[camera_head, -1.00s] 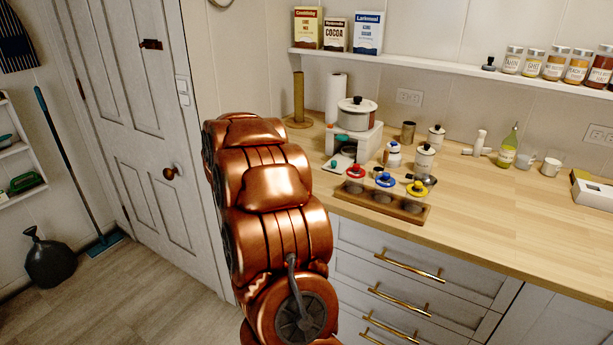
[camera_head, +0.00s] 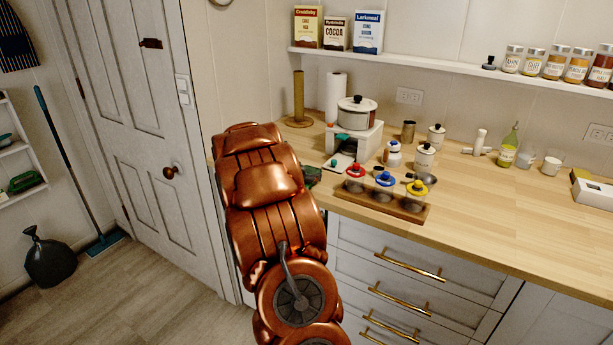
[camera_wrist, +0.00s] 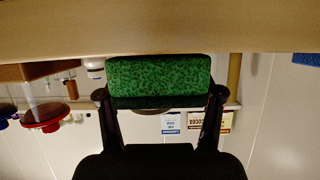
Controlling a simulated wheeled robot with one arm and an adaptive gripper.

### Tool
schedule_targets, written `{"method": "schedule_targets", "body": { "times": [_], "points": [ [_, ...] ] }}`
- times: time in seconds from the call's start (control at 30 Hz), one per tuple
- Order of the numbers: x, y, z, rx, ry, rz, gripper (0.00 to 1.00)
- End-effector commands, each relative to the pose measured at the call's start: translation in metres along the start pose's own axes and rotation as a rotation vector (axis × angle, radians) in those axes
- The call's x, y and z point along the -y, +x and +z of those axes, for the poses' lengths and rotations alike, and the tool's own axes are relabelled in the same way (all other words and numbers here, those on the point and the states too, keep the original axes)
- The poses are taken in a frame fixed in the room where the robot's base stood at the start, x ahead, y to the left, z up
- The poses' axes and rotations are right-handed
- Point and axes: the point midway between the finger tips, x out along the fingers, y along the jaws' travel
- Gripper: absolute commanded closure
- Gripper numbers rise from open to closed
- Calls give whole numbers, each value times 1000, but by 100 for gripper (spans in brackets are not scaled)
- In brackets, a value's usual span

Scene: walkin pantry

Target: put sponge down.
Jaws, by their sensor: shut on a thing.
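The green sponge (camera_wrist: 159,77) sits between the two dark fingers of my gripper (camera_wrist: 160,101) in the wrist view. My gripper is shut on it, with a finger at each end. The wrist picture is upside down, so the wooden counter (camera_wrist: 150,28) fills its top, right by the sponge. I cannot tell whether the sponge touches the counter. In the head view my copper arm hides most of the gripper. A small dark green part of the sponge (camera_head: 311,176) shows at the left end of the counter (camera_head: 478,222).
A wooden rack (camera_head: 378,202) with red, blue and yellow knobbed pieces stands just right of my gripper. Behind it are a white stand (camera_head: 371,139) with a pot (camera_head: 356,114), and several canisters. The counter's front middle is clear. A door (camera_head: 150,130) is at left.

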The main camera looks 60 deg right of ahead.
Motion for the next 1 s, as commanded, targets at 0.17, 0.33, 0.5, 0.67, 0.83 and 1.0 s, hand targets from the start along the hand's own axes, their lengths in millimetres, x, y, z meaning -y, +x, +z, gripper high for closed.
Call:
{"method": "schedule_targets", "body": {
  "times": [0.17,0.33,0.5,0.67,0.83,1.0],
  "points": [
    [0,0,0,0,1,1,52],
    [0,1,3,1,1,2,52],
    [0,1,2,0,1,2,18],
    [0,1,2,0,1,1,9],
    [0,1,2,0,1,2,9],
    [0,-1,0,0,0,0,9]
  ]
}}
